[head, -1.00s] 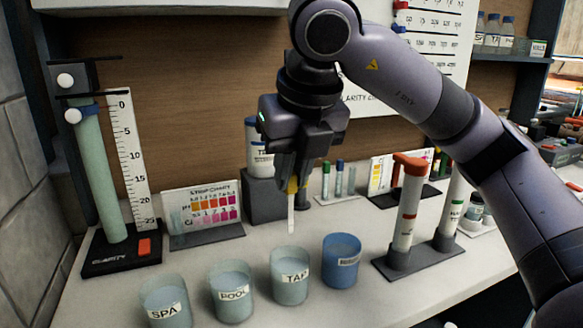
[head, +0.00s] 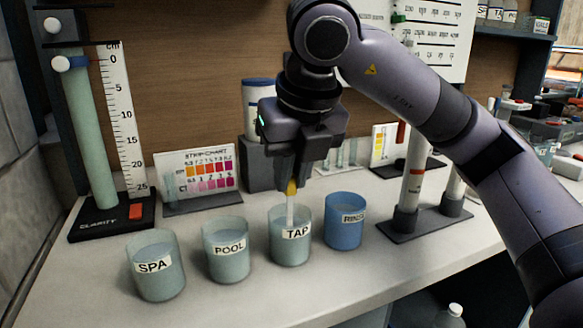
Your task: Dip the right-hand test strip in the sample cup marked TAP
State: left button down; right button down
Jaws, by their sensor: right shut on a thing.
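The TAP cup (head: 290,252) stands on the counter in the head view, third from the left in a row of cups. My right gripper (head: 291,180) is above it, pointing down, shut on a white test strip (head: 290,208) with a yellow top end. The strip hangs upright, and its lower part is at the mouth of the TAP cup, overlapping the rim. I cannot tell whether its tip touches the liquid. The strip's upper end is hidden between the fingers. My left gripper is not in view.
The SPA cup (head: 156,277) and POOL cup (head: 226,262) stand left of TAP. The blue RINSE cup (head: 344,230) stands close on its right. A strip chart (head: 198,180), a clarity column (head: 92,140) and a tube stand (head: 425,222) are behind. The counter's front is clear.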

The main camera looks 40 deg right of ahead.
aim_at(292, 189)
jog(key=shift+f, duration=0.45)
jog(key=shift+f+b, duration=1.15)
jog(key=shift+r, duration=0.15)
dwell(0.8)
